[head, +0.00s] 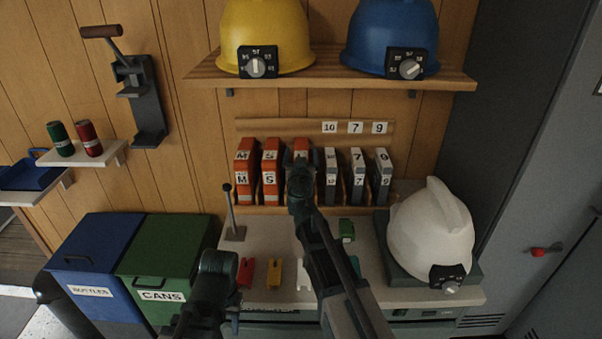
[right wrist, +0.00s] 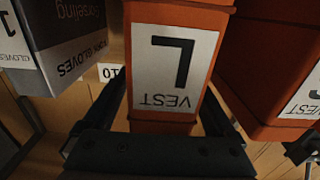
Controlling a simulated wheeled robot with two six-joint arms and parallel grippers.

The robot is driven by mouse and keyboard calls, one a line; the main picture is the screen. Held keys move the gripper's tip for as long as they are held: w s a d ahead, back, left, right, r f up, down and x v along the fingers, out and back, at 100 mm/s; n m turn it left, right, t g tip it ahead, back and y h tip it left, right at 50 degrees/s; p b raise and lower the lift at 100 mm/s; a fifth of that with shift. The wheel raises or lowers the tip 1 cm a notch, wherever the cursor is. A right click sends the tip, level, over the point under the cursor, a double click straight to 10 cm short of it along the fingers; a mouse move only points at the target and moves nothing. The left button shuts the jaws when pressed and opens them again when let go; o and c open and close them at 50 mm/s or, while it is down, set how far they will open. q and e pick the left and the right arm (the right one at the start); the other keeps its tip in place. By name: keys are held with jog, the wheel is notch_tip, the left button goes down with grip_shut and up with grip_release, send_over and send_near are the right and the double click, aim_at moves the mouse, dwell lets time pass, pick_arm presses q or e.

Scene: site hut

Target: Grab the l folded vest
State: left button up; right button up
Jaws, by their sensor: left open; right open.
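The L folded vest is an orange pack (head: 302,146) in the row on the bench rack, partly hidden by my right gripper. In the right wrist view its white "L VEST" label (right wrist: 172,75) appears upside down. My right gripper (head: 300,178) is open in front of it. In the right wrist view its dark fingers (right wrist: 160,105) stand on either side of the pack's lower part; I cannot tell whether they touch it. My left gripper (head: 215,265) is open, low over the front left of the bench, apart from the packs.
Orange M (head: 244,168) and S (head: 271,168) packs stand left of the L pack, grey glove packs (head: 357,172) right. A white helmet (head: 432,235) sits at bench right. A shelf (head: 330,79) with yellow and blue helmets hangs above. Bins (head: 160,255) stand left.

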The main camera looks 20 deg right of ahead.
jog(key=shift+s, duration=0.1)
grip_shut()
dwell(0.3)
